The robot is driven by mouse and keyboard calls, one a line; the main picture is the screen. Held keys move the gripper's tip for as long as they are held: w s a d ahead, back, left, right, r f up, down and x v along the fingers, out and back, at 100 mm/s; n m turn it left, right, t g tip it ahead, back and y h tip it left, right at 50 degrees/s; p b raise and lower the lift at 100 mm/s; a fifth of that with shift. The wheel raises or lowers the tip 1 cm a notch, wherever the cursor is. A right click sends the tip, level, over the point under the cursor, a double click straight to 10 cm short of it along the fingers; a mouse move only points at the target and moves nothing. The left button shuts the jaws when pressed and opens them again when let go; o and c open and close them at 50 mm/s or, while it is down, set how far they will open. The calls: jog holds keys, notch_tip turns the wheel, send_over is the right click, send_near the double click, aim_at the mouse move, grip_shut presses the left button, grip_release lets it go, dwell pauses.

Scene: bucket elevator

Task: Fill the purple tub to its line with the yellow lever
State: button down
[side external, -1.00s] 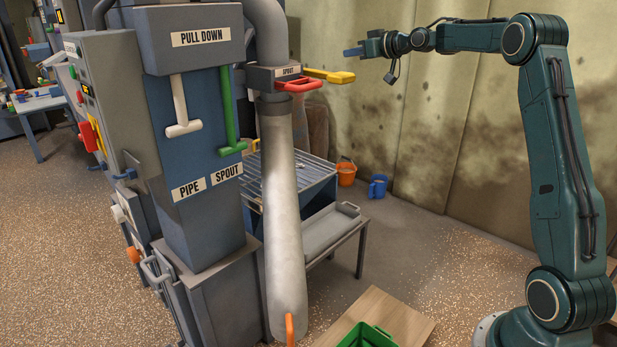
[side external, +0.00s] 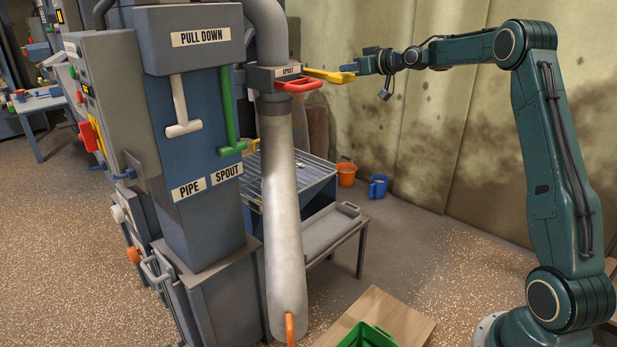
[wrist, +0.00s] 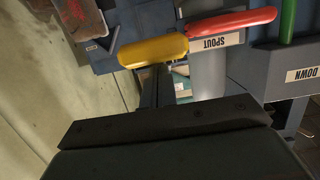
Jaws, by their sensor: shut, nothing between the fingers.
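The yellow lever (side external: 325,75) sticks out to the right from the spout block, beside a red handle (side external: 299,86). In the wrist view the yellow lever (wrist: 153,51) lies just ahead, left of the red handle (wrist: 232,22). My gripper (side external: 348,68) is shut and empty, with its tip at the lever's outer end in the side view. I cannot tell whether it touches the lever. I do not see a purple tub in either view.
A grey pipe (side external: 283,220) hangs below the spout block. A green tub (side external: 368,337) stands on a wooden top (side external: 400,315) at the bottom. White (side external: 180,110) and green (side external: 228,115) levers hang on the machine. Orange (side external: 346,174) and blue (side external: 378,187) buckets stand by the wall.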

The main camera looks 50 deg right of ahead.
jog(key=shift+f, duration=0.15)
jog(key=shift+f+t, duration=0.4)
jog(key=shift+f, duration=0.45)
notch_tip(320, 180, down, 8)
jog(key=shift+w, duration=0.2)
jog(key=shift+a, duration=0.1)
jog(key=shift+a+r, duration=0.1)
dwell(0.8)
notch_tip(320, 180, up, 5)
jog(key=s, duration=0.2)
jog(key=s+f, duration=0.1)
jog(key=s, duration=0.8)
jog(key=shift+s+d+t, duration=0.2)
jog(key=shift+s+t, duration=0.05)
jog(key=shift+t, duration=0.05)
